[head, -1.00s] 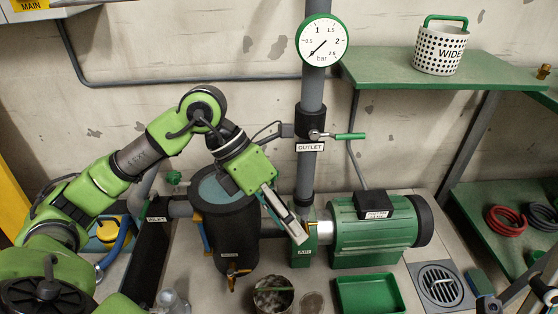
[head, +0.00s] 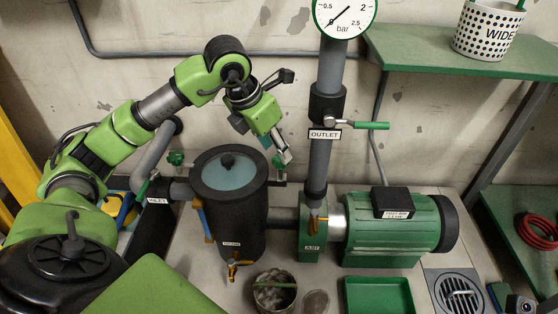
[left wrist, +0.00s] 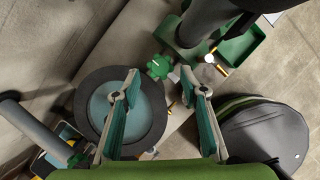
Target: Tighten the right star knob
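The right star knob (left wrist: 159,66) is green and lobed. It shows in the left wrist view between and just beyond my left fingertips, with no finger visibly touching it. My left gripper (left wrist: 160,78) is open and empty, its teal-padded fingers spread to either side. In the head view the left gripper (head: 284,156) is behind and right of the dark strainer (head: 228,225), and it largely hides the knob. A second green star knob (head: 176,158) stands left of the strainer.
The grey outlet pipe (head: 328,155), with a green-handled valve (head: 370,125), rises just right of my left gripper. A green motor (head: 392,235), a green tray (head: 378,297) and a floor drain (head: 458,292) lie to the right. A shelf (head: 450,75) is above.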

